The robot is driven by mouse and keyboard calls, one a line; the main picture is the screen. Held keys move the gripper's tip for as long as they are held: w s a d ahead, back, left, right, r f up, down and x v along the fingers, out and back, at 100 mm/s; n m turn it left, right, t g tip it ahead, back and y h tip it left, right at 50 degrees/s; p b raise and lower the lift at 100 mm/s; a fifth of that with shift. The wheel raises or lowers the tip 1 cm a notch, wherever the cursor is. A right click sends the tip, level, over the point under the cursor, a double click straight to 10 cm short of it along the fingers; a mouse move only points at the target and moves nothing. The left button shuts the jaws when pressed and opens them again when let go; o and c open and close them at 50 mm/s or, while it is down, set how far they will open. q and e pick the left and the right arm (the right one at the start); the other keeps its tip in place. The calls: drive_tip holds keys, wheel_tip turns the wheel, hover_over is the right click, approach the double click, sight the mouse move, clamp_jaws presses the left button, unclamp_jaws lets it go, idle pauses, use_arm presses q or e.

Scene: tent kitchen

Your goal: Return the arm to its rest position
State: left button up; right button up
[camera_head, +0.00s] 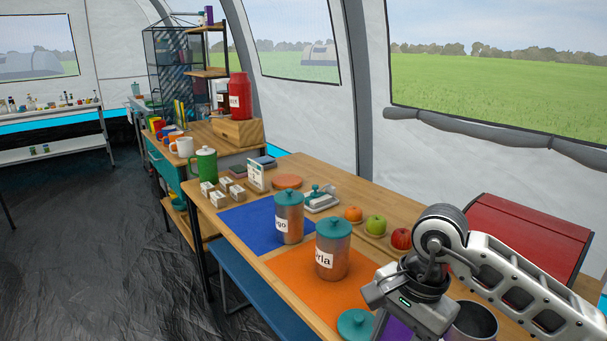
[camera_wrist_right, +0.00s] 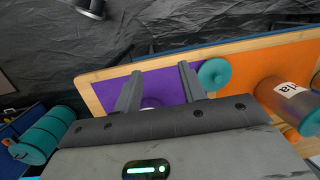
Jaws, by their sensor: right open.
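My right arm comes in from the right in the head view, and its gripper (camera_head: 408,300) hangs over the near end of the table, fingertips not clearly seen there. In the right wrist view the two fingers of the right gripper (camera_wrist_right: 158,84) stand apart over a purple mat (camera_wrist_right: 168,76), open. A small pale round thing shows low between them, mostly hidden by the gripper body. I see nothing gripped. My left gripper is in neither view.
Near the arm are a teal lid (camera_head: 356,324), an open metal canister (camera_head: 473,322), a lidded canister (camera_head: 332,250) on an orange mat (camera_head: 300,290), another (camera_head: 289,217) on a blue mat (camera_head: 245,222), fruit (camera_head: 376,225) and a red box (camera_head: 528,232). A blue bench (camera_head: 262,300) runs along the table's left side.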

drive_tip(key=s+a+r+m+g+y, duration=0.1)
drive_tip(key=s+a+m+g+y, duration=0.1)
drive_tip(key=s+a+y, duration=0.4)
drive_tip(key=s+a+r+m+g+y, duration=0.1)
drive_tip(key=s+a+m+y, duration=0.15)
drive_tip(key=a+y, duration=0.45)
drive_tip(key=a+r+m+t+y, duration=0.35)
drive_tip(key=r+m+y, duration=0.2)
drive_tip(key=m, duration=0.45)
drive_tip(key=w+d+f+m+t+h, duration=0.4)
drive_tip(key=m+t, duration=0.5)
drive_tip(key=m, duration=0.6)
drive_tip(key=w+d+f+m+t+h, duration=0.1)
drive_tip(key=w+d+m+t+h, duration=0.4)
drive_tip(key=m+t, duration=0.7)
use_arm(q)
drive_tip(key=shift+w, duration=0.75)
use_arm(e)
drive_tip(key=s+d+f+m+g+h, duration=0.3)
drive_tip(key=s+f+m+g+h, duration=0.1)
drive_tip(key=f+m, duration=0.5)
drive_tip(key=s+d+f+m+g+h, duration=0.4)
drive_tip(key=s+f+m+g, duration=0.2)
drive_tip(key=f+m, duration=0.3)
drive_tip(key=shift+s+d+f, duration=0.3)
drive_tip(key=shift+s+f, duration=0.15)
drive_tip(key=shift+s, duration=0.4)
